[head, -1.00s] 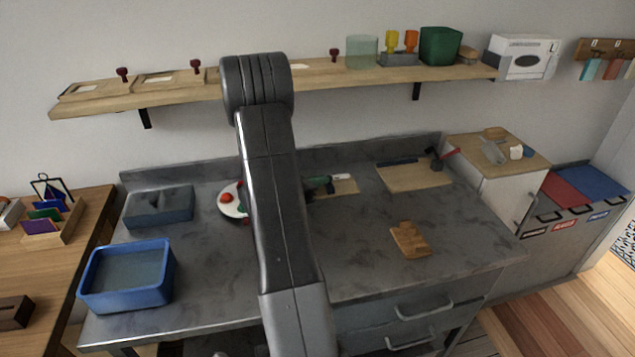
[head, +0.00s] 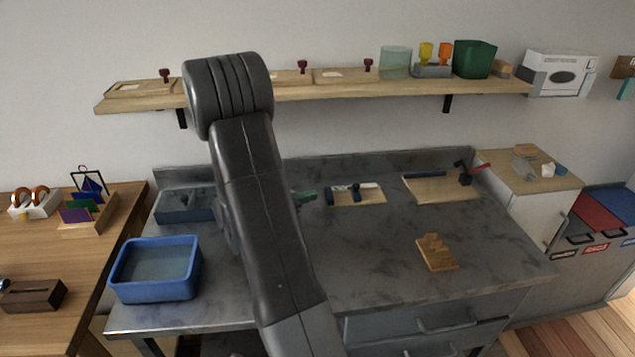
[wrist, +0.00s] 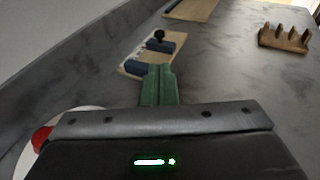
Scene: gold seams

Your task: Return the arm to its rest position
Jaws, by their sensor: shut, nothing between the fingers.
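My arm rises through the middle of the head view, with its elbow above the worktop and in front of the shelf. My gripper's green fingertips (head: 305,196) show just past the arm's right side. In the wrist view the two green fingers (wrist: 158,85) lie side by side, shut and empty. They point toward a wooden board with dark blue pieces (wrist: 150,52), which also shows in the head view (head: 357,194). I cannot tell the fingers' height above the worktop.
The grey worktop (head: 370,250) holds a blue basin (head: 155,268), a pronged wooden block (head: 436,251) and another board (head: 440,188). A white plate with a red item (wrist: 45,135) shows in the wrist view. A shelf (head: 330,88) runs along the wall behind.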

